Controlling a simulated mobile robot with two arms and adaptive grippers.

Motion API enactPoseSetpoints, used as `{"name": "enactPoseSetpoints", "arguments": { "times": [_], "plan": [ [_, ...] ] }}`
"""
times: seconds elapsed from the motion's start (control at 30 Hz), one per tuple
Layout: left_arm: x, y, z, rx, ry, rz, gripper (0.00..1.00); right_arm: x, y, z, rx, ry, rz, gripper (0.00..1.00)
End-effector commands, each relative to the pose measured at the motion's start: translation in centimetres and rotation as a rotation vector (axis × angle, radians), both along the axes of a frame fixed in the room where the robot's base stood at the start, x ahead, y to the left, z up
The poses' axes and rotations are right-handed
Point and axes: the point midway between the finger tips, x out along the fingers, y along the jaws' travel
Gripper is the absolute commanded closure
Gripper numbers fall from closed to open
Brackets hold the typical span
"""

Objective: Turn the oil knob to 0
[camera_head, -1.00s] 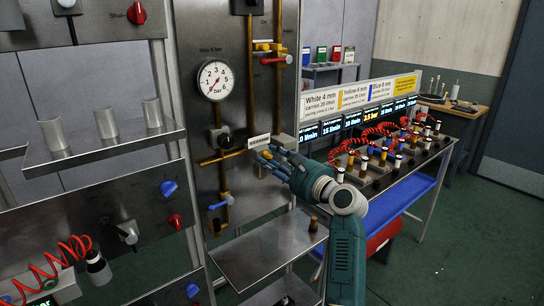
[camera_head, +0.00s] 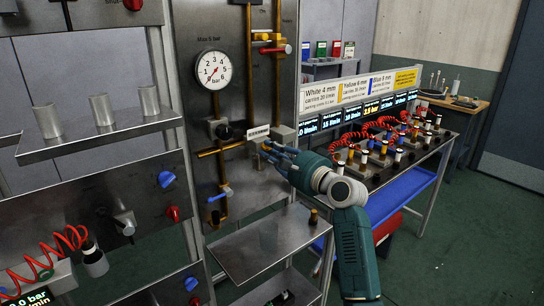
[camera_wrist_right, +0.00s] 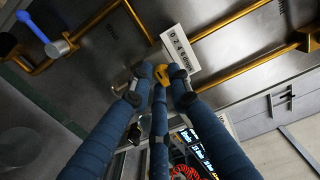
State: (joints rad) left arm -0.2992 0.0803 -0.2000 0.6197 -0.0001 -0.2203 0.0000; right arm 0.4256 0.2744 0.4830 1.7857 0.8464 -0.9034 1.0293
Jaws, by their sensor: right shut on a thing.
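My right gripper (camera_head: 270,153) reaches in from the lower right to the small white scale plate (camera_head: 258,133) on the steel panel. In the right wrist view its blue fingers (camera_wrist_right: 163,82) close around a small yellow piece (camera_wrist_right: 163,73), which appears to be the oil knob. The white scale plate with printed numbers (camera_wrist_right: 180,48) is just beyond the fingertips. The fingers cover most of the knob, so its pointer and setting cannot be read. My left gripper is not in view.
A round pressure gauge (camera_head: 215,73) hangs above on the panel. A brass pipe (camera_head: 222,149) with a blue-handled valve (camera_head: 220,195) lies left and below. A metal shelf (camera_head: 262,245) is under my arm. A bench with red coiled hoses (camera_head: 385,128) stands to the right.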

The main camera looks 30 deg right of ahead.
Motion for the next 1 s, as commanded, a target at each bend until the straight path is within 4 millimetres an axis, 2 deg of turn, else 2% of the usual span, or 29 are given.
{"name": "enactPoseSetpoints", "arguments": {
  "times": [0.1, 0.33, 0.37, 0.4, 0.43, 0.77, 0.87, 1.0],
  "plan": [
    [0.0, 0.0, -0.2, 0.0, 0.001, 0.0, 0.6, 0.0, 0.0, 0.5, -0.058, -0.014, -0.002, 1.0],
    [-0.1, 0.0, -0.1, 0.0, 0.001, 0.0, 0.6, 0.0, 0.0, 0.7, -0.057, -0.016, -0.002, 1.0],
    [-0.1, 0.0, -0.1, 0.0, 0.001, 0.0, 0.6, 0.0, 0.0, 0.7, -0.057, -0.016, -0.002, 0.78],
    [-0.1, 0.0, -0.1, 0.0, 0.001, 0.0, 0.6, 0.0, 0.0, 0.7, -0.057, -0.016, -0.002, 0.7],
    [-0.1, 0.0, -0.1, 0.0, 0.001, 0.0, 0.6, 0.0, -0.1, 0.7, -0.056, -0.016, -0.002, 0.68],
    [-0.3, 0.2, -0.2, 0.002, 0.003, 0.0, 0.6, -0.3, -0.1, 0.3, -0.053, -0.009, -0.002, 0.68],
    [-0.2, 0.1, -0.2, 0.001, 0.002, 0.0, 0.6, -1.3, -0.2, 0.2, -0.052, -0.009, -0.002, 0.68],
    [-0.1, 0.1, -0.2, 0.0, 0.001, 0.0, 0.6, -4.0, -0.4, 0.2, -0.057, -0.008, -0.003, 0.68]
  ]
}}
